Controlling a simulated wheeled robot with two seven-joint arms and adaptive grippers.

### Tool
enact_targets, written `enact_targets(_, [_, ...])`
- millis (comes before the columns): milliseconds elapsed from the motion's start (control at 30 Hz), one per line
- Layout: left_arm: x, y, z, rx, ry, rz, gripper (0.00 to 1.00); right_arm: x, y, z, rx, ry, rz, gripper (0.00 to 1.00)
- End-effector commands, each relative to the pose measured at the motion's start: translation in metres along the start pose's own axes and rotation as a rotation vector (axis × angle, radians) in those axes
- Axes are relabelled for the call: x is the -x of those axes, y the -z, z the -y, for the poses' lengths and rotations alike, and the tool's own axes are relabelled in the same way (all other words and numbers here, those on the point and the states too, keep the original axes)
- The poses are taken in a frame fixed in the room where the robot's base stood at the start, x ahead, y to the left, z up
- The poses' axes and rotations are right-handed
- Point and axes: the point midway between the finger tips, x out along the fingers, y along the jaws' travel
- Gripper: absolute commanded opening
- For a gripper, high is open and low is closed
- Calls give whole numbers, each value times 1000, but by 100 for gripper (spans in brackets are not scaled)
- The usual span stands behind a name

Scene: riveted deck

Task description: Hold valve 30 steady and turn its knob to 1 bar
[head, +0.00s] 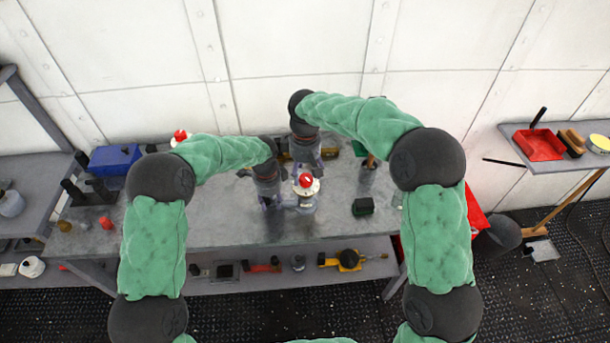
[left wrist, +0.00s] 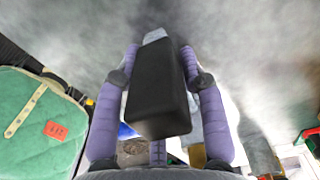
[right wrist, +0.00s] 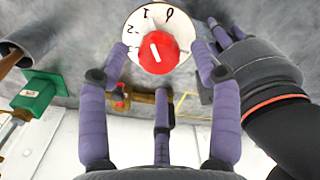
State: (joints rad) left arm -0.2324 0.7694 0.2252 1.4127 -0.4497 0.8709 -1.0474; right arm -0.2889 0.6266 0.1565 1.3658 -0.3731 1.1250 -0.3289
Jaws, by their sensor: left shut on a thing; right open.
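The valve has a white dial and red knob (head: 305,181), and stands on the grey bench beside my left gripper (head: 268,200). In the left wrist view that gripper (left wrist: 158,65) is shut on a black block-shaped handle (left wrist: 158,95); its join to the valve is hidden. In the right wrist view the knob (right wrist: 156,54) sits on the dial (right wrist: 140,22), with figures 1 and 0 at the top. The knob's white line leans up and left, roughly toward the 1. My right gripper (right wrist: 158,58) is open, fingers either side of the knob. No valve number is readable.
A second red-topped thing (head: 180,136) stands near the wall beside a blue bin (head: 115,158). The bench's front middle (head: 230,233) is clear. A side shelf carries a red tray (head: 539,145).

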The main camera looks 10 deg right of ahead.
Motion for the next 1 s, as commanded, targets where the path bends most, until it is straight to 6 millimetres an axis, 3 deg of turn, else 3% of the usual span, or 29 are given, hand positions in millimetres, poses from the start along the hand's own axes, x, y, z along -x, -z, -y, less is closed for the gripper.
enact_targets(200, [-4,-1,-2,-2,-7,3,0,46,1,0,-1,-2,-6,64])
enact_targets(500, [-3,-1,-2,-1,-6,3,0,88,0,0,0,-2,-5,64])
enact_targets(1000, [-3,-1,-2,-1,-5,3,0,96,0,0,-6,0,-3,64])
